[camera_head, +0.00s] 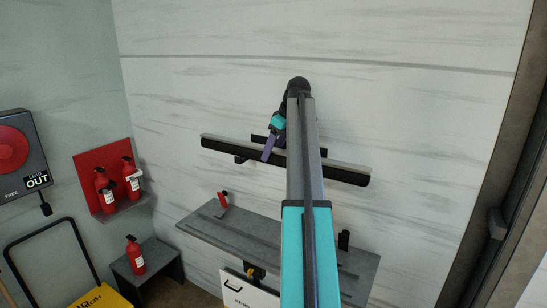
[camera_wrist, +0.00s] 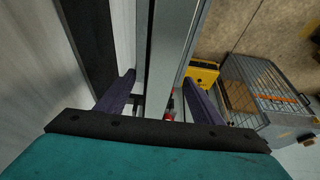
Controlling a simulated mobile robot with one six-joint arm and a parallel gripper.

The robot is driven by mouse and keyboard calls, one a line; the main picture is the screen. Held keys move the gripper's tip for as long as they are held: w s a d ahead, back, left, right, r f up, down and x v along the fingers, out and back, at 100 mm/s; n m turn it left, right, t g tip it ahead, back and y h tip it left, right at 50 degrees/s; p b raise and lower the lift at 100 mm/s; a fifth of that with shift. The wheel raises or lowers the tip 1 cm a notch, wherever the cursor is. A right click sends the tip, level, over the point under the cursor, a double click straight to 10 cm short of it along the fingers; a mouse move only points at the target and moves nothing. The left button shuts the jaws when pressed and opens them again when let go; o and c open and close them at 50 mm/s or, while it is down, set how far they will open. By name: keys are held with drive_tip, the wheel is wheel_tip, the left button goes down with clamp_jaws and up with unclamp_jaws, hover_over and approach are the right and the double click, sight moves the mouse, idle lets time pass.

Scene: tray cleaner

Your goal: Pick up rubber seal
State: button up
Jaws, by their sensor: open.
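A long black strip (camera_head: 230,148) with a pale grey upper edge is fixed level on the white wall; it may be the rubber seal, but I cannot tell for sure. In the wrist view, a black strip (camera_wrist: 85,40) runs along the wall at upper left, beside the left finger. My gripper (camera_head: 268,151) is in front of the wall strip, left of its middle, pointing down. In the wrist view, my gripper (camera_wrist: 159,79) has its two purple fingers wide apart with nothing held between them. My arm hides part of the strip in the head view.
A grey bench (camera_head: 240,228) stands below against the wall, with a small red item (camera_head: 222,203) on its left. Fire extinguishers (camera_head: 104,190) hang on a red panel at left. A wire cage (camera_wrist: 265,90) and a yellow item (camera_wrist: 204,72) show on the floor at right.

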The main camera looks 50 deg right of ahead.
drive_tip(key=c, duration=1.3)
drive_tip(key=shift+r, duration=0.15)
drive_tip(key=shift+c, duration=0.9)
drive_tip(key=shift+w+d+r, duration=0.1)
drive_tip(key=shift+w+r, duration=0.05)
drive_tip(key=shift+r+b, duration=0.8)
drive_tip(key=shift+r, duration=0.7)
drive_tip(key=s+a+r+b, duration=0.1)
drive_tip(key=s+a+b, duration=0.2)
drive_tip(key=s+a, duration=0.7)
drive_tip(key=shift+s+a+r+b, duration=0.3)
drive_tip(key=shift+s+a+b, duration=0.1)
drive_tip(key=shift+a, duration=0.6)
